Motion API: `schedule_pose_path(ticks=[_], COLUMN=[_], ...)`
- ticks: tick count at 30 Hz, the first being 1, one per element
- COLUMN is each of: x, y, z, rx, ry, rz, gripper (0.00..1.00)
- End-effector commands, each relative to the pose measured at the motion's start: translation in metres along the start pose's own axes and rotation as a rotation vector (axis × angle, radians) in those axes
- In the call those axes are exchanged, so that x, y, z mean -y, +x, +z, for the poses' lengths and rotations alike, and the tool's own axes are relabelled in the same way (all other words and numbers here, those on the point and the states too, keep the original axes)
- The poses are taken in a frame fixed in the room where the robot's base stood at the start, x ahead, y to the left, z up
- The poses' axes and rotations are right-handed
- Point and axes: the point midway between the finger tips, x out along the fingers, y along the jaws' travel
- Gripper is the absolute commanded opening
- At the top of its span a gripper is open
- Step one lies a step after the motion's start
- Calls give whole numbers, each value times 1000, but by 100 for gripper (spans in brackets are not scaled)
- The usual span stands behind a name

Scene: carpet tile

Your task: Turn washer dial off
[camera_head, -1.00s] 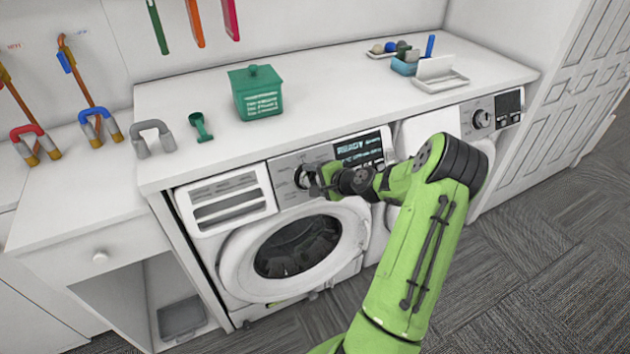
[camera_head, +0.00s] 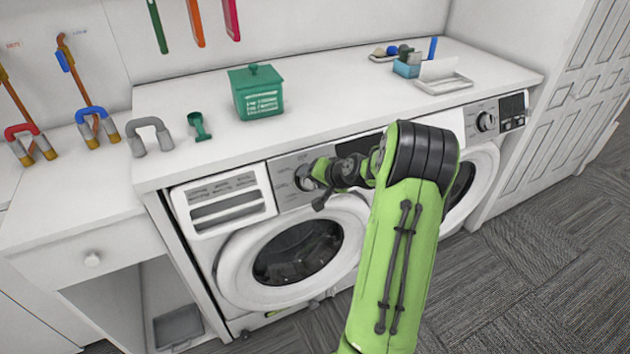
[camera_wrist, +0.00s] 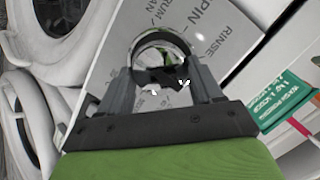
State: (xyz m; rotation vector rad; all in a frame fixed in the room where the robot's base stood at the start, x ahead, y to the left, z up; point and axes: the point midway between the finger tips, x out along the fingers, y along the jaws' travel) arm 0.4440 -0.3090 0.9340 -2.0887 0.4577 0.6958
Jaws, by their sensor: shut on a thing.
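The washer dial (camera_head: 302,178) is a round dark and silver knob on the left washer's grey control panel (camera_head: 282,172). In the wrist view the dial (camera_wrist: 162,37) sits between my two fingers, with printed words such as SPIN and RINSE around it. My gripper (camera_head: 315,176) is shut on the dial; the wrist view shows my gripper (camera_wrist: 161,68) with one finger on each side. The washer display (camera_head: 365,142) is partly hidden behind my arm, and its visible part is dark. The washer door (camera_head: 232,270) is closed.
A second washer dial (camera_head: 486,121) is on the machine at the right. The white countertop (camera_head: 330,100) above holds a green box (camera_head: 257,92), a green scoop (camera_head: 199,126) and a tray (camera_head: 443,82). Carpet (camera_head: 520,255) is clear at the lower right.

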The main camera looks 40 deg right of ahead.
Motion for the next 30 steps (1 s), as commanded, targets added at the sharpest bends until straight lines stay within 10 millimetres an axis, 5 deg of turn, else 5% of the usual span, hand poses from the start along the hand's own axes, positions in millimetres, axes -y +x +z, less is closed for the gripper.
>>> schedule_pose_path(ticks=[15,16,21,30], x=[0,0,0,0], y=[0,0,0,-4], z=[0,0,0,0], rx=[-1,-1,-1,-1], ry=[-21,-21,-20,-20], rz=[5,5,5,7], gripper=[34,66,90,90])
